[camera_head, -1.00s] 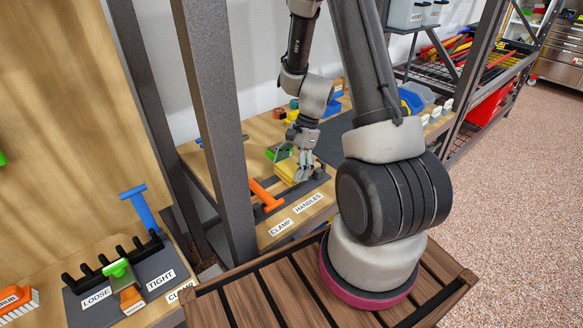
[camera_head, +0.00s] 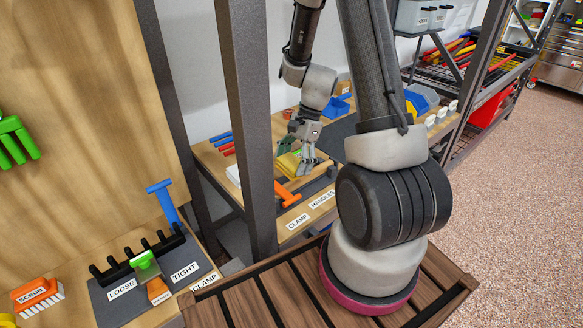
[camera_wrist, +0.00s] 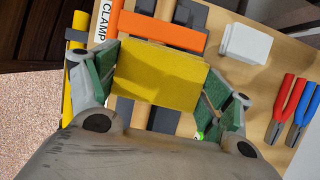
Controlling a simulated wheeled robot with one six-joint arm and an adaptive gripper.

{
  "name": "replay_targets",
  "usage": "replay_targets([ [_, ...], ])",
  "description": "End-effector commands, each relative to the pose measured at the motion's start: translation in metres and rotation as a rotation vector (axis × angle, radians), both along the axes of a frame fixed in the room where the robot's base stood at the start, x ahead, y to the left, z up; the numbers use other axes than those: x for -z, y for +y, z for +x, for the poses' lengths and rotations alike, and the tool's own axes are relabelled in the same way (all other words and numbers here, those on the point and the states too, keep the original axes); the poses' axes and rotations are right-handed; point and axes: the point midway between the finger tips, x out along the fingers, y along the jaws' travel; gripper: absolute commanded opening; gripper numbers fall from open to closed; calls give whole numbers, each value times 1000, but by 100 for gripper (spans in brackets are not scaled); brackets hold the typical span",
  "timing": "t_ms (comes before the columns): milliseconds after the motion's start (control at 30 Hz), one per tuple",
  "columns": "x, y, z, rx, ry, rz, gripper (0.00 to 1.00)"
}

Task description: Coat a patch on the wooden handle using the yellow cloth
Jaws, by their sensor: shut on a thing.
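My gripper (camera_head: 306,160) is over the workbench behind the upright post in the head view. It is shut on the yellow cloth (camera_head: 287,165), which looks like a flat, thick pad. In the wrist view the yellow cloth (camera_wrist: 155,75) spans the space between the green-padded fingers of my gripper (camera_wrist: 160,85). It hides part of the bench and of the dark rack below it. A label reading HANDLES (camera_head: 322,200) is on the bench's front edge.
An orange bar (camera_wrist: 160,32) lies just beyond the cloth by the CLAMP label. A white block (camera_wrist: 246,43) and red (camera_wrist: 281,97) and blue (camera_wrist: 301,101) handles lie to the right. A dark post (camera_head: 246,120) stands before the bench.

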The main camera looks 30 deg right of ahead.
Motion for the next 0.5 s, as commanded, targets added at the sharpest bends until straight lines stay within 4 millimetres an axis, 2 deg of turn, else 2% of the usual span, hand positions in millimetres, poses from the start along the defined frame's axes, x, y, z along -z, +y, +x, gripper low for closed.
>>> replay_targets([
  [300,-29,-5,-4,-4,-3,-1,61],
  [500,-40,-7,-5,-5,-1,-1,61],
])
